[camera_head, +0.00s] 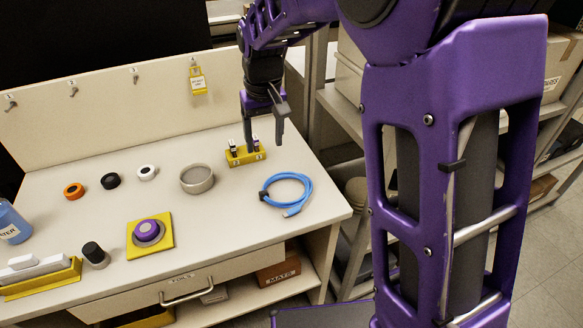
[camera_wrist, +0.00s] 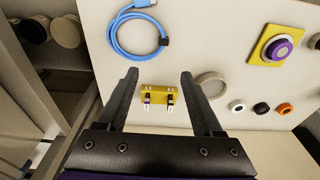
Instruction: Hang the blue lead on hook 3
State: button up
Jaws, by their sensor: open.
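The blue lead (camera_head: 287,190) lies coiled on the right part of the bench top, with a dark band on its left side and a plug at its front. It also shows at the top of the wrist view (camera_wrist: 120,47). Hook 3 (camera_head: 134,76) appears to be the third from the left on the upright back panel, and it is bare. My gripper (camera_head: 264,140) points down above the back right of the bench, behind the lead and apart from it. In the wrist view my gripper (camera_wrist: 160,76) is open, with nothing between its fingers.
A yellow block (camera_head: 245,155) with two small upright pieces stands below my gripper. A yellow tag (camera_head: 197,80) hangs on the rightmost hook. A grey ring (camera_head: 197,178) and a purple button on a yellow plate (camera_head: 150,236) lie left of the lead. Shelving stands right of the bench.

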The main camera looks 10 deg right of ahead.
jog(key=b, duration=0.2)
send_over(264, 192)
jog(key=f, duration=1.2)
jog(key=shift+s+d, duration=0.25)
jog(key=shift+d, duration=0.1)
jog(key=f, duration=0.5)
jog(key=shift+w+a+f+b, duration=0.1)
jog(key=shift+a+b, duration=0.25)
jog(key=shift+a, duration=0.05)
grip_shut()
